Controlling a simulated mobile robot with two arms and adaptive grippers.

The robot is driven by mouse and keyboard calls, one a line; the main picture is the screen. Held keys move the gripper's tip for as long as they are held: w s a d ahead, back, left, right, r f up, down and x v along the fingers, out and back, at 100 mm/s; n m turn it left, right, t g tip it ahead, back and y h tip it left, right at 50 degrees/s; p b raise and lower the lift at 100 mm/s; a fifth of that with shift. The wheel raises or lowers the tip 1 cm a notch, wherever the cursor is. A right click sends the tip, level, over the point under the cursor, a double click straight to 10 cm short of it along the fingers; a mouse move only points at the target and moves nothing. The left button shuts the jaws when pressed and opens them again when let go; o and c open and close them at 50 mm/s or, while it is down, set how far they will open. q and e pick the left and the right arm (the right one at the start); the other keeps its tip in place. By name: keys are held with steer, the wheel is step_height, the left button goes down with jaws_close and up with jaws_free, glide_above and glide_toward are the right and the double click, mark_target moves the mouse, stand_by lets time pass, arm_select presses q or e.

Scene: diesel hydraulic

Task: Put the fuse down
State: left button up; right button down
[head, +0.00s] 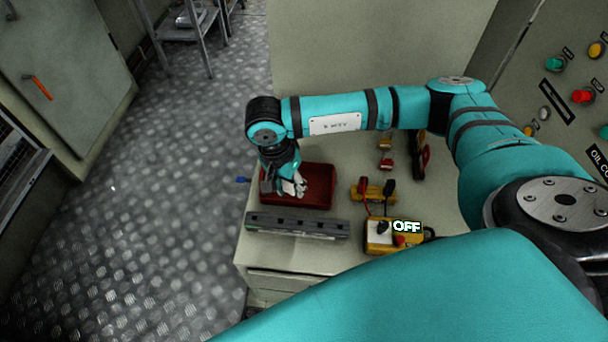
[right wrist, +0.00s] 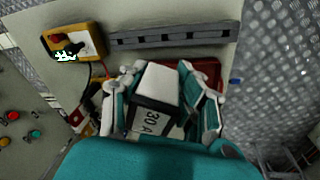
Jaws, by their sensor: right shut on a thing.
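The fuse (right wrist: 158,85), a white and dark block marked "30 A", sits between the fingers of my right gripper (right wrist: 160,98) in the right wrist view. The gripper is shut on it. In the head view my right gripper (head: 290,186) points down over the red tray (head: 325,183) on the bench. The fuse cannot be made out clearly there. Part of the red tray (right wrist: 210,66) also shows behind the fingers in the right wrist view. I cannot tell whether the fuse touches the tray. My left gripper is not in view.
A long grey rail (head: 300,225) lies in front of the tray on the bench (head: 285,258). A yellow item (head: 372,192) and dark-handled tools (head: 420,160) lie farther back. A control panel is at right.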

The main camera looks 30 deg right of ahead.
steer(key=w+d+f+m+y+b, duration=0.2)
steer(key=w+d+f+m+b, duration=0.35)
steer(key=m, duration=1.05)
steer(key=w+d+f+m+y+b, duration=0.25)
steer(key=w+f+m+b, duration=0.5)
steer(key=m, duration=0.75)
steer(key=shift+t+h, duration=0.3)
steer(key=shift+h, duration=0.15)
steer(key=f+b, duration=0.1)
steer(key=s+f+b, duration=0.1)
steer(key=f, duration=0.1)
steer(key=f+b, duration=0.1)
steer(key=f, duration=0.1)
steer(key=shift+s+d+f, duration=0.15)
steer(key=shift+s, duration=0.1)
steer(key=shift+w+f+b, duration=0.1)
steer(key=shift+f+b, duration=0.3)
steer(key=shift+f, duration=0.4)
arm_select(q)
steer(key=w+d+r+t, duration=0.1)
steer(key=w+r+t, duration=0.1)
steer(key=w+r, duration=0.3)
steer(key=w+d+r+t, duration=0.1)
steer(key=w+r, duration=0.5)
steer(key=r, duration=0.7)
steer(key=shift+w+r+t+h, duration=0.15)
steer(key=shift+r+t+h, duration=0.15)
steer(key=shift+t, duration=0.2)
arm_select(e)
steer(key=shift+f, duration=0.15)
